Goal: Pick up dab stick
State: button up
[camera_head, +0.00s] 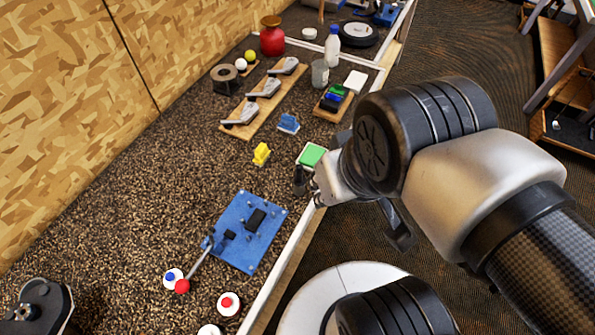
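A thin grey stick (199,264) with a red ball end (182,287) lies at the lower left. It leans from a blue board (262,214) toward a white disc with a blue centre (172,278). It may be the dab stick; I cannot tell for certain. My gripper (350,216) is at the right of the stick, over the table's front edge. Its two dark fingers show spread apart, with nothing seen between them. My arm hides part of the gripper and the area behind it.
A yellow holder (261,154) and a blue holder (288,123) stand farther back. A wooden rack (262,103) holds several grey club heads. A white disc with a red centre (228,303) lies near the front.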

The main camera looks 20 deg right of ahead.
aim_at(299, 180)
jog(key=u, duration=2.55)
jog(key=z, duration=2.55)
jog(key=k+j+z, duration=0.2)
jog(key=z, duration=0.2)
jog(key=k+j+z, duration=0.1)
jog(key=z, duration=0.35)
jog(key=k, duration=0.1)
